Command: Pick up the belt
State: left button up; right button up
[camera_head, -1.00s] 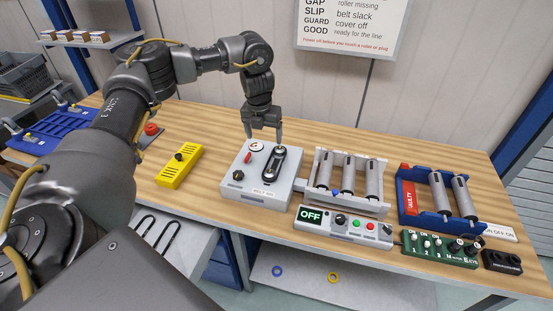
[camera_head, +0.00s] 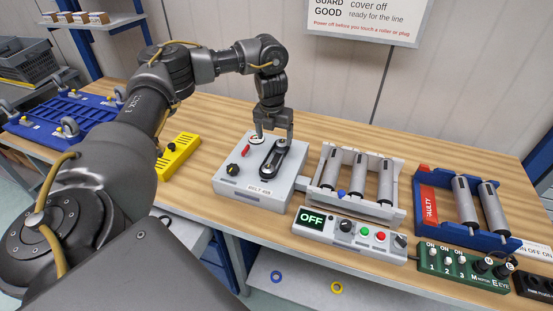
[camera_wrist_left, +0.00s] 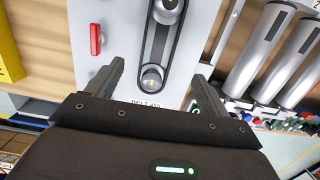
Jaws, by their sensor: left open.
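The belt (camera_head: 274,163) is a black loop around two pulleys on top of the grey belt box (camera_head: 235,192). It also shows in the left wrist view (camera_wrist_left: 147,54), running up from between my fingers. My left gripper (camera_head: 275,142) is open above the far end of the belt, with its fingers pointing down. In the left wrist view the left gripper (camera_wrist_left: 158,85) has one finger on each side of the belt and its near pulley, apart from both. Whether the fingertips reach belt height cannot be told. My right gripper is not in view.
The box carries a red lever (camera_head: 246,151) and a black knob (camera_head: 232,169). A grey roller frame (camera_head: 328,203) stands close on its right, and a control panel reading OFF (camera_head: 340,229) in front of that. A yellow case (camera_head: 178,153) lies to the left.

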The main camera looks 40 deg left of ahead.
aim_at(276, 160)
pick_arm(q)
jog(key=f, duration=0.3)
jog(key=shift+w+a+f, duration=0.15)
jog(key=shift+w+f, duration=0.2)
jog(key=shift+w, duration=0.05)
jog(key=shift+s+f+p, duration=0.1)
jog(key=shift+f+p, duration=0.05)
jog(key=shift+p, duration=0.4)
jog(key=f+p, duration=0.1)
jog(key=f, duration=0.2)
jog(key=shift+w+a+f+p, duration=0.2)
jog(key=shift+f+p, duration=0.15)
jog(key=shift+p, duration=0.05)
jog(key=shift+w+f, duration=0.15)
jog(key=shift+f, duration=0.35)
jog(key=shift+c, duration=1)
jog(key=c, duration=0.9)
jog(key=shift+o, duration=0.2)
jog(key=shift+r, duration=0.1)
